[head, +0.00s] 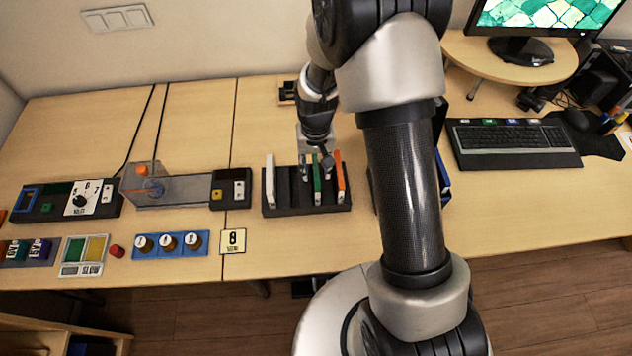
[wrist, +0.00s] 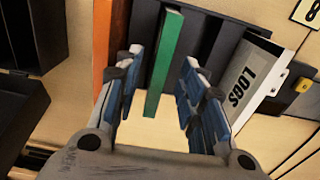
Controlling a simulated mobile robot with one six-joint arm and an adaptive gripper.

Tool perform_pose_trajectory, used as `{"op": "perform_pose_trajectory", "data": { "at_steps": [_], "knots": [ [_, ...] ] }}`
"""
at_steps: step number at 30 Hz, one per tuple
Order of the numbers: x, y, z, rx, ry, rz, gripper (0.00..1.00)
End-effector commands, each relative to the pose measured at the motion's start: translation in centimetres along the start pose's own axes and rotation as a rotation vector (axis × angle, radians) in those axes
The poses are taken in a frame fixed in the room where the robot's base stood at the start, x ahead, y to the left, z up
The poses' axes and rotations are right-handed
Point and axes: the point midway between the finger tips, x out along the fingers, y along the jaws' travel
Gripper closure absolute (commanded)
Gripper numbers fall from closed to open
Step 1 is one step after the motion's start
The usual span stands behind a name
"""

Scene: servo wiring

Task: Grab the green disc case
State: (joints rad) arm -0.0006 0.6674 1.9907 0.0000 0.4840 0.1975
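The green disc case (head: 317,182) stands upright in a slot of the black rack (head: 284,208) on the table, between a white case (head: 269,180) on the left and an orange case (head: 340,176) on the right. In the wrist view the green case (wrist: 165,62) shows as a narrow edge running between the two fingers of my gripper (wrist: 157,88). The fingers are spread apart with a visible gap on each side of the case. In the head view my gripper (head: 316,164) is at the rack, and my arm hides part of the area to its right.
In the wrist view the orange case (wrist: 102,45) is just outside the left finger, and a white labelled case (wrist: 247,82) is beyond the right finger. A clear-sided device (head: 175,190) stands left of the rack. A keyboard (head: 512,142) lies at the right.

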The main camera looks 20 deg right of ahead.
Motion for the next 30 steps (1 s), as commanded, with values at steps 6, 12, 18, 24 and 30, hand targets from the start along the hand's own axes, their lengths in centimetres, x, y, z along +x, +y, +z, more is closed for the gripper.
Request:
{"op": "perform_pose_trajectory", "data": {
  "at_steps": [6, 12, 18, 24, 30],
  "knots": [
    [3.1, 0.1, 0.0, 0.0, 0.0, 0.0, 0.63],
    [2.9, 0.1, -0.1, 0.0, 0.001, 0.0, 0.63],
    [2.9, 0.1, 0.0, -0.001, 0.001, 0.0, 0.76],
    [2.9, 0.1, 0.0, -0.001, 0.0, 0.0, 0.89],
    [2.9, 0.1, 0.0, -0.001, 0.0, 0.0, 1.0]
  ]
}}
